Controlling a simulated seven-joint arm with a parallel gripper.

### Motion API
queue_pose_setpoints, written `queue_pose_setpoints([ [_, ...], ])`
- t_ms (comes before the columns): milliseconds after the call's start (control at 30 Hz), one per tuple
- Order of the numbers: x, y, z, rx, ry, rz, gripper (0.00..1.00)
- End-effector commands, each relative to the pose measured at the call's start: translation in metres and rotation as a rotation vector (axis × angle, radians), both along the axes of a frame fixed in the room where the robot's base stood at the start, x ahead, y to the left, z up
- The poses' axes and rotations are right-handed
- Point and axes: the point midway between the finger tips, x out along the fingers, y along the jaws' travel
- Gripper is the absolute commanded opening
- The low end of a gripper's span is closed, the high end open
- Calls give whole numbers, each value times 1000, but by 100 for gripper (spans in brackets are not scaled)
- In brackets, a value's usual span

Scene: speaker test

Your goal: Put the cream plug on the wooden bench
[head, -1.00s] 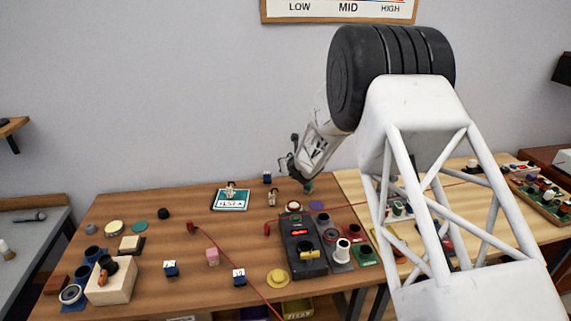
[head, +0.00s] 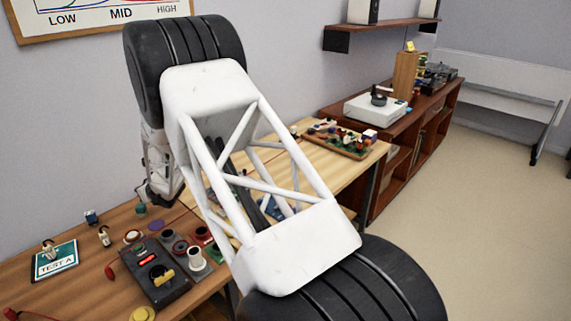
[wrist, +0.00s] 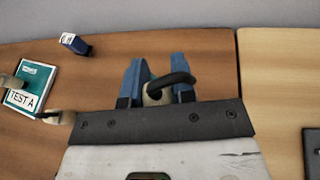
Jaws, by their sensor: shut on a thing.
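My gripper (wrist: 158,82) has blue fingers and is shut on the cream plug (wrist: 153,97), which has a bent black lead or handle on top. The wrist view looks down on it over the brown wooden bench (wrist: 205,55), left of the seam with a paler bench top. I cannot tell whether the plug touches the wood. In the head view my gripper (head: 141,201) shows only as a small part at the bench's back, and the plug is hidden there. The brown bench (head: 80,285) runs across the lower left of that view.
A teal TEST A card (head: 55,262) with a cream item on it lies to the left, near a blue block (head: 91,217) and another small cream item (head: 104,236). The paler bench (head: 330,165) is right.

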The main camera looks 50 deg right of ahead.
Motion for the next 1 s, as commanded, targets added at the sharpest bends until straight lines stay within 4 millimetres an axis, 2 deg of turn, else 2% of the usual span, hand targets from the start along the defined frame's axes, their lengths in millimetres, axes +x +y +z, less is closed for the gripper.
queue_pose_setpoints([
  [33, -8, -16, -3, 0, 0, -17, 2],
  [200, -32, -61, -10, 1, 0, -68, 2],
  [400, -60, -104, -19, 0, -1, -117, 2],
  [500, -70, -119, -22, 0, -1, -135, 2],
  [700, -81, -133, -24, -1, -1, -153, 2],
  [1000, -82, -134, -24, 0, -2, -155, 2],
])
